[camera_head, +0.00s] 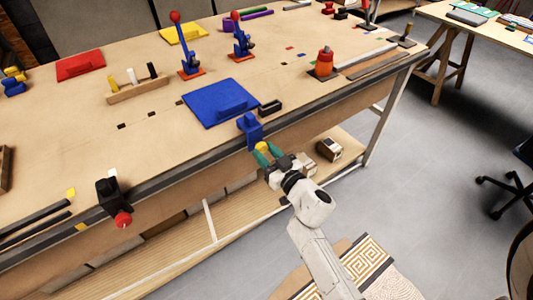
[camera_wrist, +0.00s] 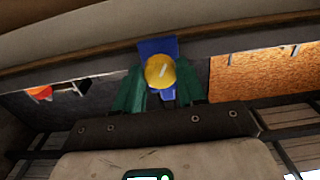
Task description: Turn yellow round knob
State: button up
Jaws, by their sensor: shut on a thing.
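The yellow round knob (camera_head: 261,147) sits on a blue mount (camera_head: 250,129) at the front edge of the workbench. In the wrist view the knob (camera_wrist: 160,71) is a yellow disc with a pale line on its face, in front of the blue mount (camera_wrist: 157,46). My gripper (camera_head: 264,155) has green fingers and reaches the knob from the front. In the wrist view one finger of my gripper (camera_wrist: 160,84) is at each side of the knob, shut on it. The fingertips' inner faces are partly hidden.
The wooden workbench (camera_head: 160,120) carries a blue panel (camera_head: 215,112) behind the mount and a small black block (camera_head: 270,107) beside it. A black box with a red knob (camera_head: 123,219) is on the front edge at left. Grey floor (camera_head: 430,190) is open at right.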

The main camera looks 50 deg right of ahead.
jog(key=shift+c, duration=1.2)
jog(key=n, duration=0.4)
jog(key=shift+n, duration=0.3)
jog(key=n, duration=0.3)
jog(key=shift+n+b, duration=0.3)
jog(key=shift+b, duration=0.1)
jog(key=n, duration=0.3)
jog(key=shift+n+b, duration=0.3)
jog(key=shift+b, duration=0.05)
jog(key=n+b, duration=0.1)
jog(key=n, duration=0.5)
jog(key=n+b, duration=0.1)
jog(key=n, duration=0.5)
jog(key=shift+d, duration=0.1)
